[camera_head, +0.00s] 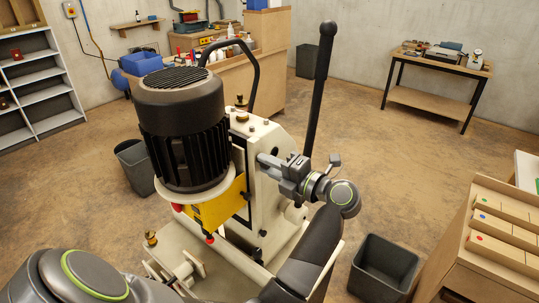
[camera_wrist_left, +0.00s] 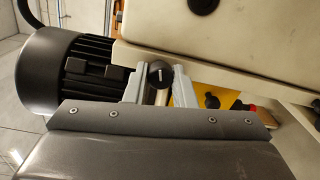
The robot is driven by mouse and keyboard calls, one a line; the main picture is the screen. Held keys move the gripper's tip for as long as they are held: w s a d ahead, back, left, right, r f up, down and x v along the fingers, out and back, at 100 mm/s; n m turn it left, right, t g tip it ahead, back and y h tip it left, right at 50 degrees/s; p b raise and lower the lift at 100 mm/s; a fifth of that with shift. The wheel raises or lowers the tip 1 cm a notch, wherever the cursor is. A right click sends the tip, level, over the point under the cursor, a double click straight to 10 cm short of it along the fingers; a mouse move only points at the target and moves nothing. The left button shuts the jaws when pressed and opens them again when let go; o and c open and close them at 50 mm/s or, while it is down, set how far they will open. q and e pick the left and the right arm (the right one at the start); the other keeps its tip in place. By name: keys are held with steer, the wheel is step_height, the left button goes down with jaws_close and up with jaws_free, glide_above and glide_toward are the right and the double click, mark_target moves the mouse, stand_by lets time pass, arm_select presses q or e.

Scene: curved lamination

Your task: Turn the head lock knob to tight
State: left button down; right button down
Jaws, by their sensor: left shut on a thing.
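The head lock knob (camera_wrist_left: 160,74) is a small round black knob with a short white mark, in the left wrist view beside the machine's cream body. My left gripper (camera_wrist_left: 158,84) has its two grey fingers on either side of it, shut on it. In the head view my left gripper (camera_head: 268,163) reaches in from the right against the side of the cream machine head (camera_head: 245,150); the knob is not clearly visible there. Whether the mark points at tight cannot be read. My right gripper is not in view.
A large black finned motor (camera_head: 183,130) stands on the machine, with a yellow part (camera_head: 220,205) beneath it. A tall black lever (camera_head: 320,85) rises close behind my left gripper. A grey bin (camera_head: 382,268) and a wooden cabinet (camera_head: 500,255) stand at the right. Open floor lies behind.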

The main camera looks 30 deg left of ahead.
arm_select(q)
steer(key=shift+r+m+p, duration=0.15)
steer(key=shift+m+p, duration=1.4)
steer(key=shift+m, duration=0.25)
steer(key=c, duration=1.2)
jaws_free()
steer(key=shift+w, duration=0.1)
steer(key=shift+d, duration=0.15)
